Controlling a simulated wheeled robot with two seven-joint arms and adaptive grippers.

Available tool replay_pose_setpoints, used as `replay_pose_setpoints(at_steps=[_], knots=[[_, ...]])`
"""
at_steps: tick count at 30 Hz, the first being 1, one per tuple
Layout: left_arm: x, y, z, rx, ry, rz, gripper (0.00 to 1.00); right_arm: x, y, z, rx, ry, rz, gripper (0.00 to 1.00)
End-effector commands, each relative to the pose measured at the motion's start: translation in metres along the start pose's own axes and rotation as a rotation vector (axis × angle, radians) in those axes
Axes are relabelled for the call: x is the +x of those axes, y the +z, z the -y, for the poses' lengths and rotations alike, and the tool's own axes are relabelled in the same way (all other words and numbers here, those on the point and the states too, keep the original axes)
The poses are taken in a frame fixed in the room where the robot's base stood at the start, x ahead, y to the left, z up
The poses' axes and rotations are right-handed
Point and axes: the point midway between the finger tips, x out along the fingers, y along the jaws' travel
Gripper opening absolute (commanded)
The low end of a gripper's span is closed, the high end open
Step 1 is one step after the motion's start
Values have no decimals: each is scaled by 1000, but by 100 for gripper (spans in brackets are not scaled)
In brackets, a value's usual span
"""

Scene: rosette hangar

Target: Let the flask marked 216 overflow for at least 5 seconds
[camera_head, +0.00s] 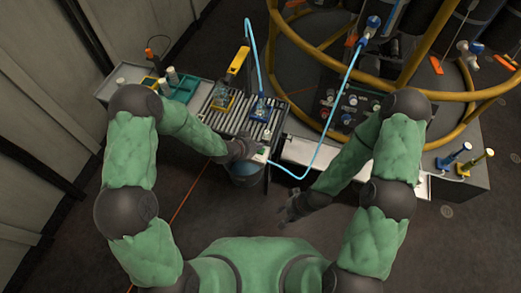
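Two small glass flasks stand on the slatted grey rack: one (222,98) on a yellow base and one (260,109) on a blue base. Their markings are too small to read, so I cannot tell which is 216. A light blue hose (256,62) comes down to the flask on the blue base. My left gripper (257,150) is at the rack's front edge, by a small white and green part (263,151); whether it grips this is unclear. My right gripper (289,213) hangs over the floor, apart from the rack; its fingers are too small to judge.
A bluish bucket (246,171) is below the rack's front edge. A green tray (181,90) with white-capped containers is left of the rack. A control panel (345,106) and yellow ring rails (452,94) stand to the right. The hose loops low between my arms.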

Motion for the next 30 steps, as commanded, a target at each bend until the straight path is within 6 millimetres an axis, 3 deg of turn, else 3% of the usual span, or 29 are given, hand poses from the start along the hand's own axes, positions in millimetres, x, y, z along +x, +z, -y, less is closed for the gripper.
replay_pose_setpoints(at_steps=[30], knots=[[8, 8, 0, 0, 0, 0, 0, 10, 0, -4, 0, 0, 0, 40]])
